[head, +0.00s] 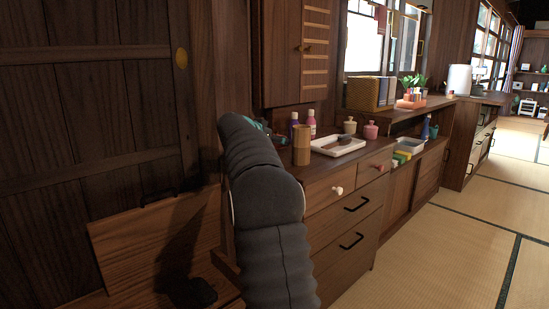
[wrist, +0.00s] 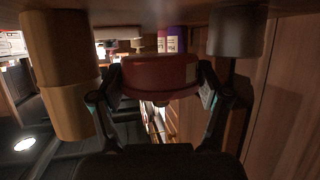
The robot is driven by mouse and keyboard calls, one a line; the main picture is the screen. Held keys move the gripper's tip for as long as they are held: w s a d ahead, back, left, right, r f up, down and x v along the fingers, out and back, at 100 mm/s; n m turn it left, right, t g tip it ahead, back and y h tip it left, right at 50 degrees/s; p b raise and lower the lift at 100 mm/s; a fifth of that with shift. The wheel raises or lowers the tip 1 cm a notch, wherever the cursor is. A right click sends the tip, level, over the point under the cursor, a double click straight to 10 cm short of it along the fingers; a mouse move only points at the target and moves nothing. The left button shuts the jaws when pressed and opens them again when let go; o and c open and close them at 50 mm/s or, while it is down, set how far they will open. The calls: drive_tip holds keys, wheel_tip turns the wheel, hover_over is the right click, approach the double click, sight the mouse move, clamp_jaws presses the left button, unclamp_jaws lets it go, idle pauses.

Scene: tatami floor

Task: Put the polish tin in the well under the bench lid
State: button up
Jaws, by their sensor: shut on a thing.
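The dark red, round polish tin (wrist: 160,72) sits between the two fingers of my gripper (wrist: 159,80) in the wrist view. The fingers touch it on both sides. It is close to the counter top, which shows along the top of that view; I cannot tell whether they touch. In the head view my dark arm hides the tin and most of the gripper. The bench lid (head: 140,245) is a brown wooden panel at the lower left, with a black handle by its upper edge. It looks tilted, and I cannot see the well.
A wooden cylinder (head: 301,145) stands on the counter beside my arm; it is also in the wrist view (wrist: 65,70). A grey cylinder (wrist: 237,30) is right of the tin there. Bottles (head: 311,124) and a white tray (head: 338,146) are nearby. The tatami (head: 440,250) is clear at right.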

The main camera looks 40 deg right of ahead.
drive_tip(key=shift+f+b, duration=0.95)
drive_tip(key=shift+f, duration=0.95)
drive_tip(key=shift+f, duration=0.15)
drive_tip(key=o, duration=0.9)
drive_tip(key=shift+a+r, duration=0.15)
drive_tip(key=shift+r, duration=0.05)
drive_tip(key=p+v, duration=0.2)
drive_tip(key=v, duration=0.9)
drive_tip(key=shift+s+a+r, duration=0.1)
drive_tip(key=shift+a, duration=0.25)
